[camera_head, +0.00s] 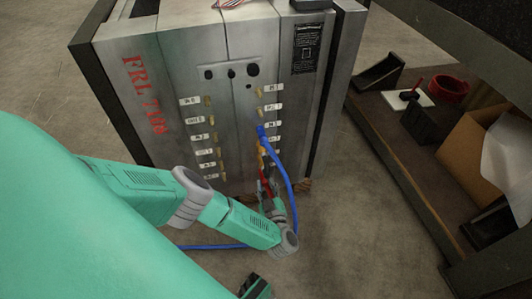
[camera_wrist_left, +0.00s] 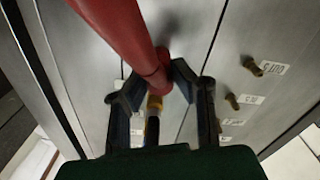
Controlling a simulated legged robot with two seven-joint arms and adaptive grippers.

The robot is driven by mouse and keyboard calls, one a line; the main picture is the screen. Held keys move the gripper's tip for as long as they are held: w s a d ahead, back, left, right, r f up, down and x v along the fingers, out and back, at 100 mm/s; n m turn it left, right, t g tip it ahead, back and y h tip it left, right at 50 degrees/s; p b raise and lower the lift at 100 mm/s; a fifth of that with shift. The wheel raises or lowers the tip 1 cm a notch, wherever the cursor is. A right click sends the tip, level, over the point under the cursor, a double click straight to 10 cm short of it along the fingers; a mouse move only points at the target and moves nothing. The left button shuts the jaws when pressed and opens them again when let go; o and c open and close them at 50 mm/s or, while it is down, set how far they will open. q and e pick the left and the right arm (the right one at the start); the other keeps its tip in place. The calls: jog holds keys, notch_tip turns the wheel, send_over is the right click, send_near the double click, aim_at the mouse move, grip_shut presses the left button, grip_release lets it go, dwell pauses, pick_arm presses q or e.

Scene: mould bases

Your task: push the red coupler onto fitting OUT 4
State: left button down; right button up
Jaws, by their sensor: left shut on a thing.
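The red coupler (camera_wrist_left: 158,82) sits between the fingers of my left gripper (camera_wrist_left: 156,88) in the left wrist view, with its red hose (camera_wrist_left: 118,25) running up out of the picture. In the head view my left gripper (camera_head: 266,188) is shut on the coupler (camera_head: 264,172), low on the right column of brass fittings. A brass-coloured piece (camera_wrist_left: 154,102) shows just past the coupler in the wrist view. I cannot tell whether the coupler touches a fitting. The OUT 4 label cannot be made out.
The grey metal block (camera_head: 145,85) carries two columns of labelled brass fittings. A blue coupler (camera_head: 261,130) sits on a right-column fitting just above my gripper, and its blue hose (camera_head: 286,170) hangs down beside my wrist. A shelf with boxes (camera_head: 480,135) stands at the right.

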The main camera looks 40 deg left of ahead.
pick_arm(q)
jog(key=shift+w+a, duration=0.15)
jog(key=shift+w+a, duration=0.2)
jog(key=shift+a, duration=0.05)
dwell(0.4)
jog(key=c, duration=1.3)
grip_release()
jog(key=o, duration=0.4)
jog(key=shift+s+d, duration=0.1)
jog(key=shift+p+v, duration=0.45)
jog(key=shift+v, duration=2.95)
